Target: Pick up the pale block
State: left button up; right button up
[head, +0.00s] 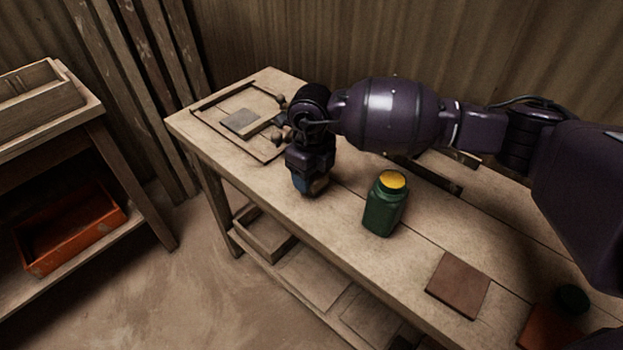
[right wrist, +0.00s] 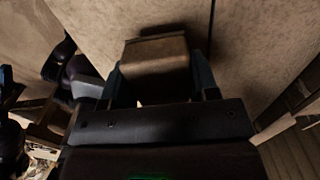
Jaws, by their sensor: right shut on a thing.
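The pale block (right wrist: 155,62) shows in the right wrist view as a tan-brown block between the two fingers. My right gripper (right wrist: 158,78) is shut on it. In the head view my right gripper (head: 310,185) points down over the middle of the workbench, and only a small part of the block (head: 319,185) shows at its fingertips. In the wrist view a dark shadow lies on the bench beside the block; I cannot tell whether the block touches the bench.
A green jar (head: 383,207) with a yellow lid stands right of the gripper. A brown tile (head: 458,285) lies nearer the front right, beside a dark round object (head: 572,298). A wooden frame with a grey plate (head: 240,122) is at the bench's far left end. An orange bin (head: 70,228) sits on the left shelf.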

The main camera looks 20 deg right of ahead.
notch_tip(320, 180, up, 18)
jog(key=p, duration=0.2)
jog(key=shift+p, duration=0.4)
jog(key=shift+o, duration=1.1)
jog(key=shift+c, duration=0.6)
